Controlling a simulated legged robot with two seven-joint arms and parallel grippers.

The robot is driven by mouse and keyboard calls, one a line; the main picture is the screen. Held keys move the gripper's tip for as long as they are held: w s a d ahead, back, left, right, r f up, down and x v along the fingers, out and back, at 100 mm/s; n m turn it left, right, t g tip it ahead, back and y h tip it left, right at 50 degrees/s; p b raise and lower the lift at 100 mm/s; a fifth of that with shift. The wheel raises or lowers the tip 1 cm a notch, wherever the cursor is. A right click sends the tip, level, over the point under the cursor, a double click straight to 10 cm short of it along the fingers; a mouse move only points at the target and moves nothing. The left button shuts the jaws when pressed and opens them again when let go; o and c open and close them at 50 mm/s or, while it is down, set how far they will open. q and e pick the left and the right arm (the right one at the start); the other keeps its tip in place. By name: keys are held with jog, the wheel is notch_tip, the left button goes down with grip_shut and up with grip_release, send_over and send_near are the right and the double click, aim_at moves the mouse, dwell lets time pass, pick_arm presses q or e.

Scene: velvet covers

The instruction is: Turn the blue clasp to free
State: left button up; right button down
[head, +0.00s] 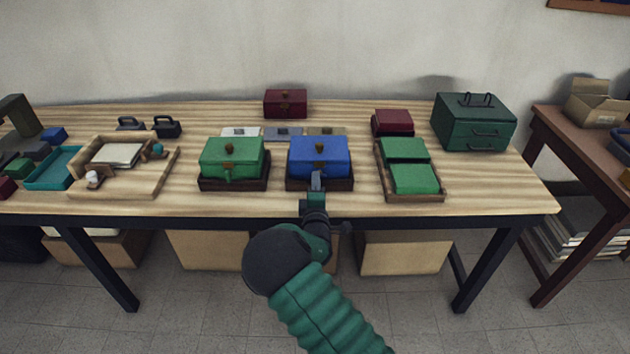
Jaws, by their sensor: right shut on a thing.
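The blue box (320,155) sits in a dark tray (344,184) near the front middle of the table, with a small brass knob on its lid. Its clasp is on the front face, mostly hidden behind my right gripper (317,183). My right arm reaches up from below, and the gripper is shut at the front of the blue box, on what appears to be the clasp. I cannot tell which way the clasp is turned. My left gripper is not in view.
A green box (232,156) with a front clasp stands just left in its own tray. Flat plates lie behind the boxes. To the right are a tray (441,193) of green pieces and a dark green case (473,122). A wooden tray (163,179) lies left.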

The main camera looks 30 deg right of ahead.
jog(key=shift+f, duration=0.25)
jog(key=c, duration=1.6)
grip_release()
jog(key=shift+d, duration=0.1)
jog(key=shift+o, duration=0.8)
